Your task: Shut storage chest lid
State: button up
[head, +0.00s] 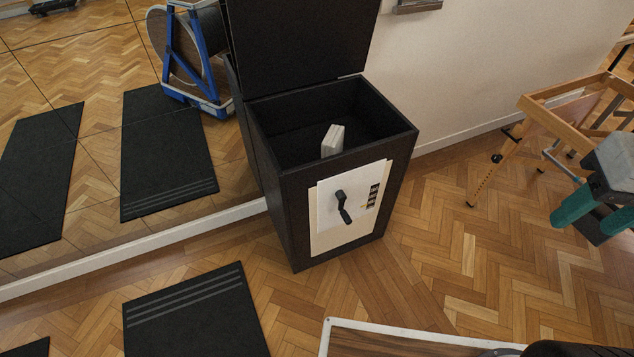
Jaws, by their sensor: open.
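The black storage chest (290,215) stands upright on the floor near the middle of the head view. Its lid (297,40) is raised, standing up at the back, and its upper end runs out of the picture. The open top shows a dark interior with a small pale block (333,140) inside, below the rim. A pale panel (345,208) with a black handle is on the chest's front.
A large mirror (60,120) lies left of the chest. A black mat (195,310) lies in front of it. A white-edged wooden surface (375,342) is in the foreground. Parquet before the chest is clear.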

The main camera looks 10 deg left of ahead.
aim_at(279, 46)
jog(key=u, duration=0.7)
jog(key=i, duration=1.35)
jog(key=z, duration=0.7)
